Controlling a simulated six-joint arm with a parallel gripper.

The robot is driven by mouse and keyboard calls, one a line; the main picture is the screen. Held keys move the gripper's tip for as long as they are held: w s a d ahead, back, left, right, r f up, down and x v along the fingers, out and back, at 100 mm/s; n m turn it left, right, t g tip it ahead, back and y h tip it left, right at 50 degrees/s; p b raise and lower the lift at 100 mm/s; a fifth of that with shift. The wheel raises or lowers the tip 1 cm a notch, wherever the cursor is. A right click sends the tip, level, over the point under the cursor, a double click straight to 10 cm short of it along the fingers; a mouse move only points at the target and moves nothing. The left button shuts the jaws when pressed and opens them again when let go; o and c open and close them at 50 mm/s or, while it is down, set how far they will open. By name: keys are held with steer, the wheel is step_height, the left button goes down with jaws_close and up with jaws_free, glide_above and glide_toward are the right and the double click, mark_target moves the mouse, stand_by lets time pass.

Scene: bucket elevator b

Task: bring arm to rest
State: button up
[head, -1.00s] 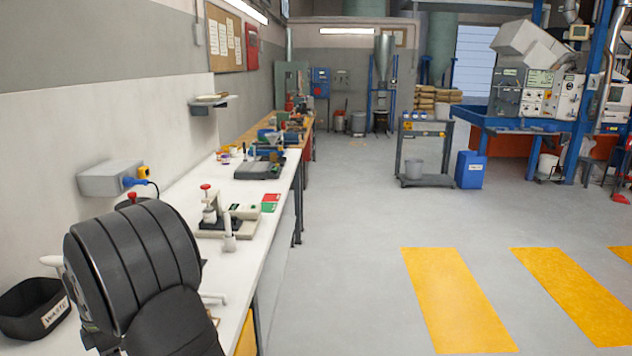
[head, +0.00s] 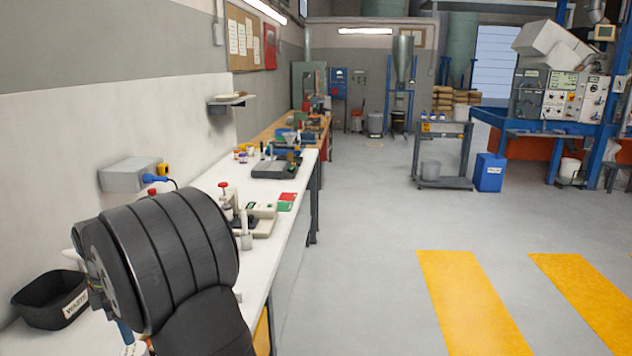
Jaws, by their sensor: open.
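A large black, ribbed segment of my arm (head: 165,260) fills the lower left of the head view, in front of the white workbench (head: 215,185). My gripper cannot be made out; the arm hides that area. A small metallic part shows at the left edge of the arm segment. A blue and white piece shows just below it, too little of it to identify.
A black waste bin (head: 52,300) stands left of the arm. A red-knobbed press (head: 228,200) and red and green cards (head: 287,201) are on the bench.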

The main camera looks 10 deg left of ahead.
step_height(320, 180, down, 12)
steer(key=shift+f, duration=0.25)
step_height(320, 180, up, 10)
steer(key=shift+r, duration=0.1)
steer(key=s+d+m, duration=0.4)
steer(key=s+d, duration=0.4)
steer(key=shift+m, duration=0.3)
steer(key=s+a+f, duration=0.2)
steer(key=a, duration=0.1)
steer(key=s+a+f, duration=0.2)
steer(key=a, duration=0.1)
steer(key=s+a+f, duration=0.2)
steer(key=shift+s+a+f, duration=0.35)
steer(key=shift+a, duration=0.05)
steer(key=f, duration=0.4)
steer(key=shift+s+a, duration=0.2)
steer(key=shift+a, duration=0.05)
steer(key=shift+r, duration=0.75)
steer(key=shift+f, duration=0.15)
